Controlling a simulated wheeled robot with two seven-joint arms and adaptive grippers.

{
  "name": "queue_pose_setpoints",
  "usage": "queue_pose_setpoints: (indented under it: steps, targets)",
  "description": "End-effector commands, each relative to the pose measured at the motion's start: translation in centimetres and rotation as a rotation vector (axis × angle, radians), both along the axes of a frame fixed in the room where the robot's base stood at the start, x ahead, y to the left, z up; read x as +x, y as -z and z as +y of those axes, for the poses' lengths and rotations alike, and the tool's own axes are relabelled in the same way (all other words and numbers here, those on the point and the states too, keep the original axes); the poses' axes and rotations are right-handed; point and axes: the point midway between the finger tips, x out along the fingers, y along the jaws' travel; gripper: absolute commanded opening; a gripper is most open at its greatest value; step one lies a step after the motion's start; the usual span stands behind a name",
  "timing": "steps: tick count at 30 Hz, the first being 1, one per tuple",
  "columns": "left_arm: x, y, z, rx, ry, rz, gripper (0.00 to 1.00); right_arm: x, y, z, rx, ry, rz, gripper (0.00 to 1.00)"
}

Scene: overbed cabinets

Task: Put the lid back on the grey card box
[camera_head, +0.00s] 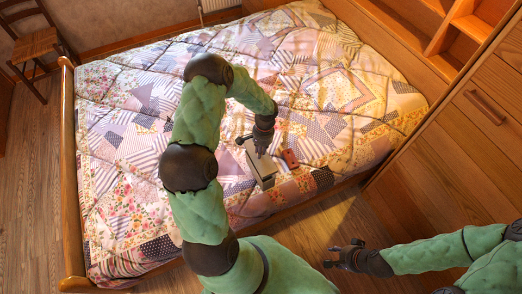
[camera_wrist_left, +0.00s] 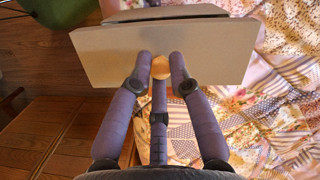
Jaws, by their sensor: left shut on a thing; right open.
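The grey card box (camera_head: 264,180) sits on the patchwork quilt near the bed's right-hand front edge in the head view. My left gripper (camera_head: 260,152) is directly over it, fingers pointing down. In the left wrist view, my left fingers (camera_wrist_left: 161,64) are shut on the round knob of the pale lid (camera_wrist_left: 110,50). Part of the box (camera_wrist_left: 165,13) shows beyond the lid's far edge, with a dark gap between them. I cannot tell whether lid and box touch. My right gripper (camera_head: 334,258) is open and empty, off the bed above the floor.
A wooden cabinet (camera_head: 470,130) stands along the right. The wooden bed frame (camera_head: 67,170) edges the left, with a chair (camera_head: 34,45) beyond. The quilt left of the box is clear.

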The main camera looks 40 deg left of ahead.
Motion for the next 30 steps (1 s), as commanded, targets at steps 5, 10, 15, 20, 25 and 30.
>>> queue_pose_setpoints:
  steps: [5,10,15,20,25,30]
  targets:
    - [0.0,1.4,0.0,0.0,0.0,0.001,0.0,0.0,1.0,0.0,0.0,0.0,0.0,0.4]
    - [0.0,2.9,0.0,0.0,0.0,0.001,0.0,0.0,2.0,0.0,0.0,0.0,0.0,0.4]
    - [0.0,4.4,0.0,0.0,-0.001,0.0,0.0,0.0,3.1,0.0,0.0,0.0,0.0,0.4]
    - [0.0,5.4,0.0,0.0,-0.002,-0.001,0.0,0.0,3.9,0.0,0.0,0.0,0.0,0.4]
    - [0.0,5.8,0.0,0.0,-0.002,-0.001,0.0,0.0,4.2,0.0,0.0,0.0,0.0,0.4]
    - [0.0,5.8,0.0,0.0,-0.001,0.0,0.0,0.0,4.1,0.0,0.0,0.0,0.0,0.4]
